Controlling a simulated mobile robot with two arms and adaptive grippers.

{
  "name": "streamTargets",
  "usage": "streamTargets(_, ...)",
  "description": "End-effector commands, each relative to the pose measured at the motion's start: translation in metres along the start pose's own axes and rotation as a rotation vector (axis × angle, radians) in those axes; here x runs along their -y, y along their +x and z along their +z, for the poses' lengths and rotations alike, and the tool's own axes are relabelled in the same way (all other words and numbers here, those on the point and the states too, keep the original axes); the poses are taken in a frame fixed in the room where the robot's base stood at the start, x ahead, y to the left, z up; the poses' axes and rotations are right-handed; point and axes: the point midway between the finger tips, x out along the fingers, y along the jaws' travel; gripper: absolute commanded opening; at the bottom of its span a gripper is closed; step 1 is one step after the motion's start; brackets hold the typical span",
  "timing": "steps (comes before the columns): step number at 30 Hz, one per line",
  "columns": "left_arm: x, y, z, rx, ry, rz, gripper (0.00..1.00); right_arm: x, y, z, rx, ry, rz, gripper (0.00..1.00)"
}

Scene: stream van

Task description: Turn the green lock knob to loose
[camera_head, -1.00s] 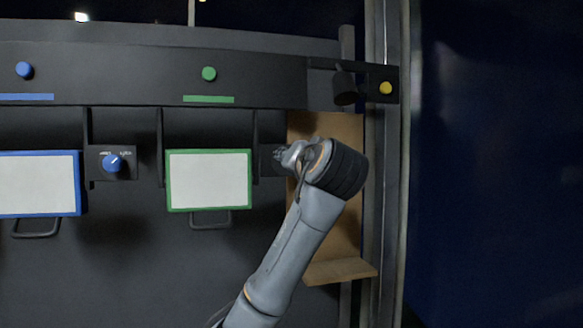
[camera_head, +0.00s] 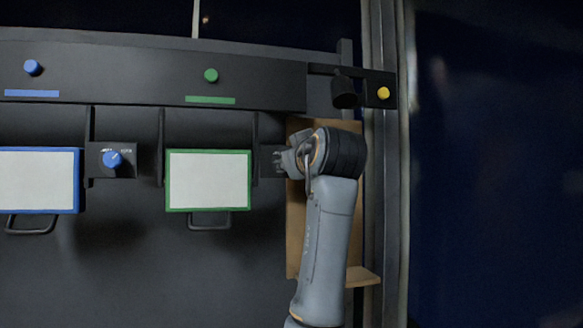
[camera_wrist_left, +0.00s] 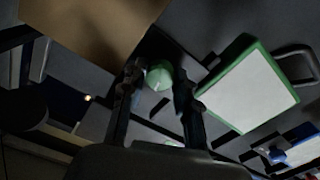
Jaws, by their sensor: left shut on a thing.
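The green lock knob (camera_wrist_left: 160,75) shows in the left wrist view between the two fingers of my left gripper (camera_wrist_left: 157,82). The fingers are closed in on its sides, and a pale line shows on its face. In the head view my left gripper (camera_head: 279,161) is at the dark lock plate (camera_head: 267,168) right of the green-framed panel (camera_head: 208,180). The gripper hides the knob there. My right gripper is in neither view.
A blue lock knob (camera_head: 113,159) sits beside a blue-framed panel (camera_head: 38,181) at left.

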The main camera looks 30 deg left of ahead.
Motion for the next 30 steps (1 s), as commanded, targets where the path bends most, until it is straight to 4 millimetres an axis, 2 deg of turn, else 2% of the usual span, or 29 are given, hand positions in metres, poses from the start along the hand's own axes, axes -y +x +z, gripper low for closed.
streamTargets(15, -0.0005, -0.0005, -0.0006, 0.001, -0.409, 0.002, 0.00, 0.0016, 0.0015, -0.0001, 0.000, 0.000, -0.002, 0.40)
streamTargets(30, 0.0002, -0.0002, -0.0008, -0.001, -0.536, 0.001, 0.00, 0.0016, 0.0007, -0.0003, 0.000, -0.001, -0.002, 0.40)
